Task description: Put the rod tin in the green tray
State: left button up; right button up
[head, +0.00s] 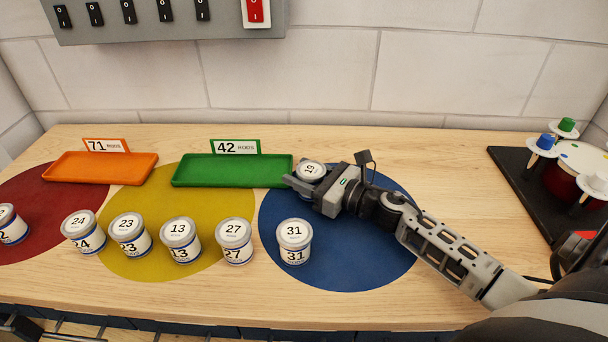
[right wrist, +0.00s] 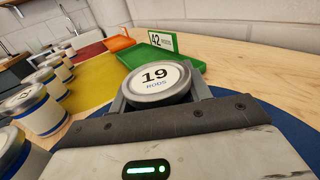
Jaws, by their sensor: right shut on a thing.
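My right gripper (head: 308,182) is shut on a white tin with a grey lid marked 19 (head: 311,170), at the upper left edge of the blue disc. The tin also shows between the fingers in the right wrist view (right wrist: 157,80). The green tray (head: 226,181), with a sign reading 42 rods (head: 235,147), lies just left of the gripper and looks empty. Whether the held tin touches the bench I cannot tell.
Tins marked 31 (head: 294,242), 27 (head: 233,240), 13 (head: 180,239), 23 (head: 130,234) and 24 (head: 83,232) stand along the front. An empty orange tray (head: 100,168) lies further left. A black stand (head: 540,200) with colored knobs is at right.

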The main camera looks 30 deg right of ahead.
jog(key=shift+f, duration=0.15)
jog(key=o, duration=1.1)
